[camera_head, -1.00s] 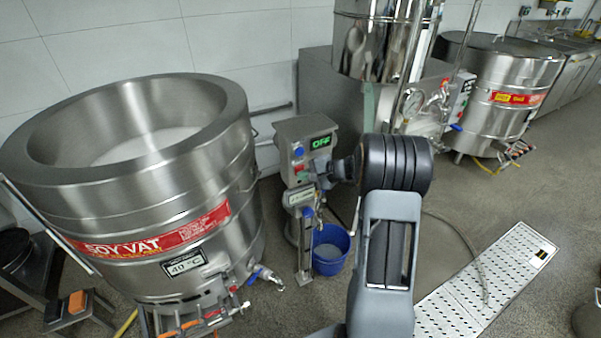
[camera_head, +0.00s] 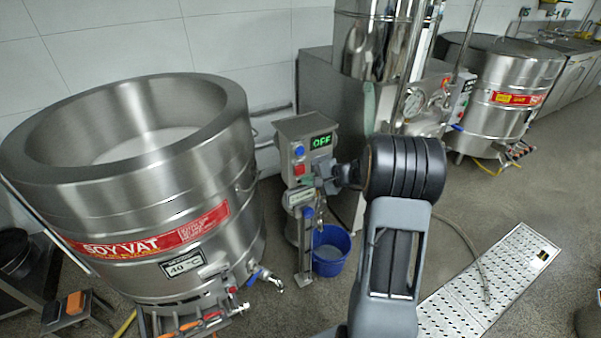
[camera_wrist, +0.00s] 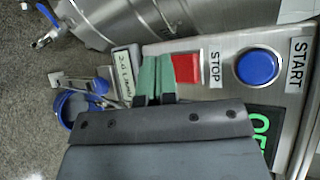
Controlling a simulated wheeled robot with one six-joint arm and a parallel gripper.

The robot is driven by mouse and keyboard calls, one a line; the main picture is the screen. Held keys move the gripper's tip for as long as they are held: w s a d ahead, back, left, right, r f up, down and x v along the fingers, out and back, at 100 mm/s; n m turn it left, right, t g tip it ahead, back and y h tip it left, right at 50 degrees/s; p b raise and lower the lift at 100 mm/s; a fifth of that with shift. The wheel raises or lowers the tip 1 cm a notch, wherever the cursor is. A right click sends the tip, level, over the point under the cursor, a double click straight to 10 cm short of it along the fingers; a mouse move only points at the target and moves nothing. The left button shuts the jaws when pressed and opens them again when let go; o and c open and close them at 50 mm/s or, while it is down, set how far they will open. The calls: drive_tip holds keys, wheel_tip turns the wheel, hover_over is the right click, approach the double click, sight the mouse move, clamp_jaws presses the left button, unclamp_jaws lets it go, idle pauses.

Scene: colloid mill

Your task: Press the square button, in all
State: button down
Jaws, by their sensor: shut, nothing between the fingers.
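The control box (camera_head: 290,135) of the mill stands in the middle of the head view, its green display (camera_head: 321,142) reading OFF. The red square button (camera_head: 300,169) is on its front below the round blue button (camera_head: 299,151). In the wrist view the red square button (camera_wrist: 187,67) lies beside the STOP label, and the blue button (camera_wrist: 257,66) beside START. My gripper (camera_wrist: 157,76) is shut and empty, its green fingertips right beside the red button's left edge. I cannot tell whether they touch it. In the head view my gripper (camera_head: 310,183) is just below and right of the red button.
A large soy vat (camera_head: 150,210) stands close on the left. A blue bucket (camera_head: 331,256) is on the floor below the box. A steel tank (camera_head: 505,85) stands back right. A perforated floor grate (camera_head: 490,275) lies at the right, with open floor around it.

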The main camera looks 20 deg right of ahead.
drive_tip(key=shift+s+d+b, duration=0.2)
drive_tip(key=shift+s+b, duration=0.25)
drive_tip(key=shift+s, duration=1.6)
